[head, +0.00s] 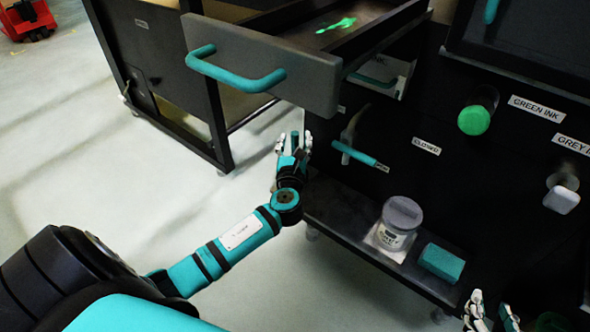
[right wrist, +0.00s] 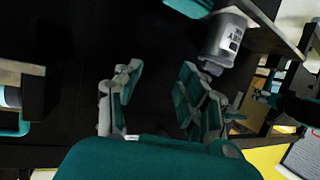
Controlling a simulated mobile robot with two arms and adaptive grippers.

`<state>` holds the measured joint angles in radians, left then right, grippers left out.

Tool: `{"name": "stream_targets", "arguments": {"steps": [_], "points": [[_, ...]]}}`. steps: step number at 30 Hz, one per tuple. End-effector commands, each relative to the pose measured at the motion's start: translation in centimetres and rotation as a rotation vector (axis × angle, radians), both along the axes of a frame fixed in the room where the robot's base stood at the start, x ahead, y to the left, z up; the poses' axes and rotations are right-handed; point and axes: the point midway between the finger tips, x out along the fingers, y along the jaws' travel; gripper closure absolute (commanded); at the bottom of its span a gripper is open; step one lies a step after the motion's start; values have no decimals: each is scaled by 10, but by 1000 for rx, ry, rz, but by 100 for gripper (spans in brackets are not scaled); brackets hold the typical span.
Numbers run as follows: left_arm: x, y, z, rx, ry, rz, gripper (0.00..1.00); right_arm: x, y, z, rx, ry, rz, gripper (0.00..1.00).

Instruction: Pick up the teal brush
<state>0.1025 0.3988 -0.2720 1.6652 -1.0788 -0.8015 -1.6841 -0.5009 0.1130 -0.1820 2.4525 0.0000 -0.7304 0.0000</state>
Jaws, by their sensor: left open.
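No brush shows clearly with bristles. A plain teal block (head: 441,262) lies on the low shelf, right of a grey jar (head: 398,225); I cannot tell if it is the brush. A teal-handled lever (head: 360,154) sits on the black panel near a CLOSED label. My left gripper (head: 294,142) is open, below the drawer and left of the lever, apart from both. My right gripper (head: 491,312) is partly cut off at the bottom edge, below the block. In the right wrist view its fingers (right wrist: 158,95) stand apart with nothing between; the jar (right wrist: 224,38) shows beyond.
An open drawer (head: 262,62) with a teal handle juts out above my left gripper. A green knob (head: 474,120) and a pale knob (head: 562,199) stick out of the panel. The shelf (head: 345,225) is low. Open floor (head: 70,130) lies to the left.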

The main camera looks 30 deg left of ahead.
Motion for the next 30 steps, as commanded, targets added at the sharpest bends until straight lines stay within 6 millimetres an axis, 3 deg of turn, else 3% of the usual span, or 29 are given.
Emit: {"name": "stream_targets", "arguments": {"steps": [11, 22, 30], "points": [[9, 5, 1, 1, 0, 1, 52, 6, 3, 12, 17, -73, 5, 60], [9, 5, 0, 0, 0, 0, 98, 6, 3, 12, 17, -71, 5, 60], [9, 5, 0, 0, 0, 0, 100, 6, 3, 12, 17, -70, 4, 60]]}}
